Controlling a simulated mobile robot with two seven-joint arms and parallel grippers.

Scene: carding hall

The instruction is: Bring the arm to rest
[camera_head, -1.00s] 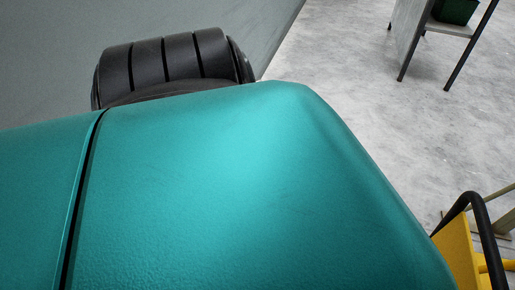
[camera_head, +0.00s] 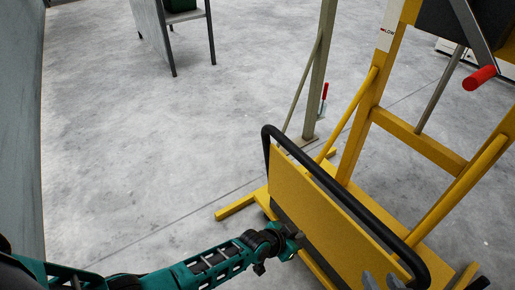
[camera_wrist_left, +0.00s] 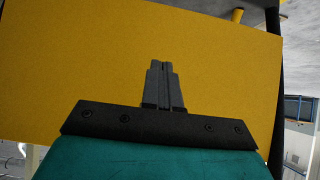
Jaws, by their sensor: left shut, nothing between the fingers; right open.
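My left arm comes in from the lower left in the head view. Its gripper (camera_head: 290,243) is at the left face of the yellow panel (camera_head: 315,215) of a frame with a black handle bar. In the left wrist view the left gripper's fingers (camera_wrist_left: 165,72) are together with nothing between them, and the yellow panel (camera_wrist_left: 80,60) fills most of the view behind them. Whether they touch the panel I cannot tell. My right gripper (camera_head: 384,282) shows only as two grey fingertips, apart, at the bottom edge by the panel; the rest is out of view.
The black handle bar (camera_head: 345,192) loops over the panel. A yellow frame (camera_head: 415,140) with a red-ended lever (camera_head: 479,78) stands at right. A grey post (camera_head: 321,75) stands behind. A table (camera_head: 186,17) is far back. The floor (camera_head: 150,130) at left centre is clear.

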